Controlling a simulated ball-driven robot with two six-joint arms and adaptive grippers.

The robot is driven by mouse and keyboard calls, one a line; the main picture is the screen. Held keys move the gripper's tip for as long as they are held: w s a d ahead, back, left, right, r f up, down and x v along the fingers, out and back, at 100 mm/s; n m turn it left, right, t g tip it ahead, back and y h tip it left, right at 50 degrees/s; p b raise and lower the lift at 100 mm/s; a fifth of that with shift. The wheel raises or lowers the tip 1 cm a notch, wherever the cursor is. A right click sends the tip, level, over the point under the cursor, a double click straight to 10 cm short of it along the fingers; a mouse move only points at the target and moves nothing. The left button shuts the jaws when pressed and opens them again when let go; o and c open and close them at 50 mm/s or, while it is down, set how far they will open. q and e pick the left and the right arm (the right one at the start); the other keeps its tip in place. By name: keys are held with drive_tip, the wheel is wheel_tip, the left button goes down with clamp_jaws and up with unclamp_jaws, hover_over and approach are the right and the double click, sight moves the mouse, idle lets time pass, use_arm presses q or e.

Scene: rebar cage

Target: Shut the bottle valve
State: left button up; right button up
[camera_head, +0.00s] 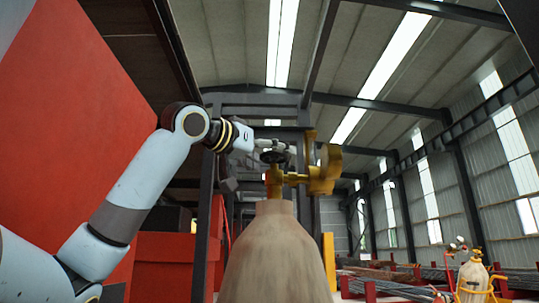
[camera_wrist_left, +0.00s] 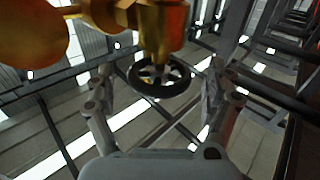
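A tan gas bottle (camera_head: 275,255) stands upright in the middle of the head view. Its brass valve (camera_head: 274,182) carries a dark handwheel (camera_head: 273,157) on top and a gold regulator (camera_head: 325,170) on the right side. My left gripper (camera_head: 270,144) is at handwheel height, reaching in from the left. In the left wrist view its two fingers stand apart, one on each side of the handwheel (camera_wrist_left: 160,92), with visible gaps and no clear contact. The wheel lies between and slightly beyond the fingers. My right gripper is out of view.
A large red panel (camera_head: 85,130) fills the left side behind my left arm. Dark steel posts rise behind the bottle. A second gas bottle (camera_head: 472,278) stands far right near long dark bars (camera_head: 435,274). The space above the valve looks clear.

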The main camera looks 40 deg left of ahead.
use_arm(q)
drive_tip(key=c, duration=1.1)
drive_tip(key=shift+a+h, duration=0.1)
drive_tip(key=shift+h, duration=0.2)
